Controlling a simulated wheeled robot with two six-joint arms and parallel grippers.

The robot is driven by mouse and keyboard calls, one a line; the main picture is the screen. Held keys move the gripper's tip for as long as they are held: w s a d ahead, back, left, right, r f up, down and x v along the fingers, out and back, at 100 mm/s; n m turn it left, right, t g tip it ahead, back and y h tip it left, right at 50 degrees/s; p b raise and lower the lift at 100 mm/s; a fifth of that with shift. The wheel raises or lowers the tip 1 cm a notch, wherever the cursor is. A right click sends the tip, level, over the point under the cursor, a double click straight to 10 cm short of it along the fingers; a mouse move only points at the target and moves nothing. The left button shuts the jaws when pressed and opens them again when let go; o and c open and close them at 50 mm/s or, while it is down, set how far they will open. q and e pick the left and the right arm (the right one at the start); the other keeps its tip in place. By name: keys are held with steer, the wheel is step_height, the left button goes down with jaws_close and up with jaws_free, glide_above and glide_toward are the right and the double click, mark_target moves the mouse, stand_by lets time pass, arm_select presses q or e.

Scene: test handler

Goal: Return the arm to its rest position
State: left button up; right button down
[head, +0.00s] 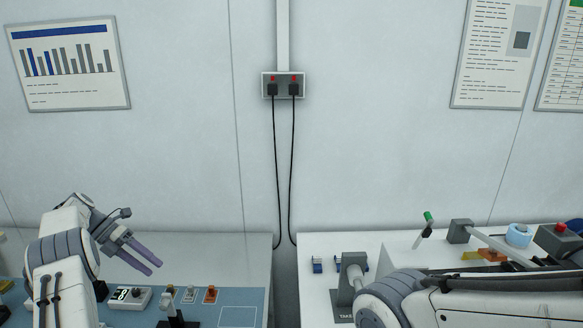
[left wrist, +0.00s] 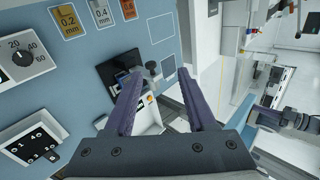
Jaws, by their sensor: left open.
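My left gripper (head: 153,267) is open with purple fingers, held above the left table (head: 190,251). Nothing shows between its fingers. In the left wrist view its two fingers (left wrist: 160,76) stand apart over the work surface, with a black device (left wrist: 122,72) beyond and partly behind them. The left arm (head: 62,252) is bent and comes in from the lower left. My right arm (head: 470,302) lies across the lower right of the head view. Its gripper does not show.
A gap separates the tables. The right table (head: 318,242) bears a grey post (head: 349,283), a green-tipped tool (head: 428,217) and a red button (head: 560,228).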

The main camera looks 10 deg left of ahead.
arm_select(q)
steer(key=w+d+r+m+g+y, duration=0.1)
steer(key=d+r+m, duration=0.3)
steer(key=d, duration=0.5)
steer(key=w+d+r+m+g+y, duration=0.1)
steer(key=w+d+r+m, duration=0.1)
steer(key=d+m, duration=0.55)
steer(key=s+d+r+m+y, duration=0.2)
steer(key=s+d+m, duration=0.25)
steer(key=d, duration=0.35)
steer(key=s+d+r+m+y, duration=0.15)
steer(key=s+d+m, duration=0.3)
steer(key=d, duration=0.45)
steer(key=s+d+m+y, duration=0.2)
steer(key=s+d+m, duration=0.5)
steer(key=s+m, duration=0.55)
steer(key=s+f+m+t, duration=0.1)
steer(key=s+f+m, duration=0.2)
steer(key=s+m, duration=0.7)
steer(key=s, duration=0.2)
steer(key=shift+s+a+m+b, duration=0.15)
steer(key=shift+s+m+b, duration=0.15)
steer(key=shift+s, duration=0.05)
